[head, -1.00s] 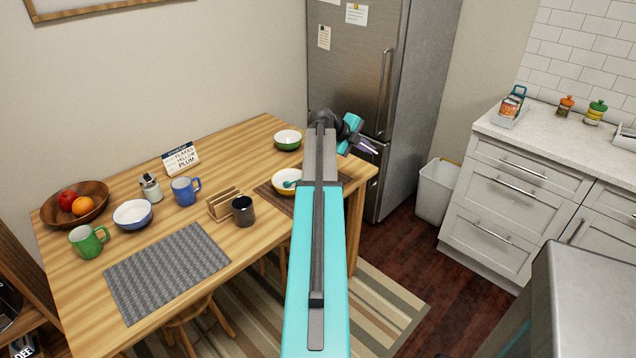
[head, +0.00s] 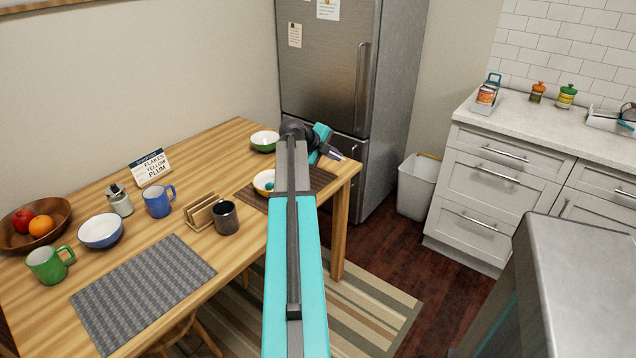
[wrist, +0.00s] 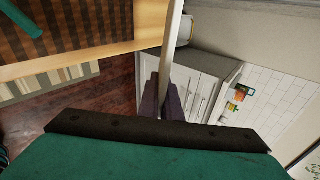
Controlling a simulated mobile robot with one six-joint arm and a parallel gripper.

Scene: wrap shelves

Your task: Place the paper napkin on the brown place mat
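The brown place mat (head: 322,178) lies at the table's far right end, partly hidden by my arm. A yellow bowl (head: 262,188) with a teal item in it stands on the mat. The mat also shows at the upper left of the wrist view (wrist: 75,28). My gripper (head: 332,152) is in the air above the right end of the table. In the wrist view its fingers (wrist: 165,100) are close together on a thin pale sheet (wrist: 174,35), seen edge-on, which looks like the paper napkin. I cannot make the napkin out in the head view.
A green bowl (head: 264,141), a dark cup (head: 225,217), a wooden holder (head: 203,213), a blue mug (head: 158,201) and a grey mat (head: 143,287) are on the table (head: 222,150). The fridge (head: 335,60) stands close behind my gripper. A white bin (head: 416,188) is farther right.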

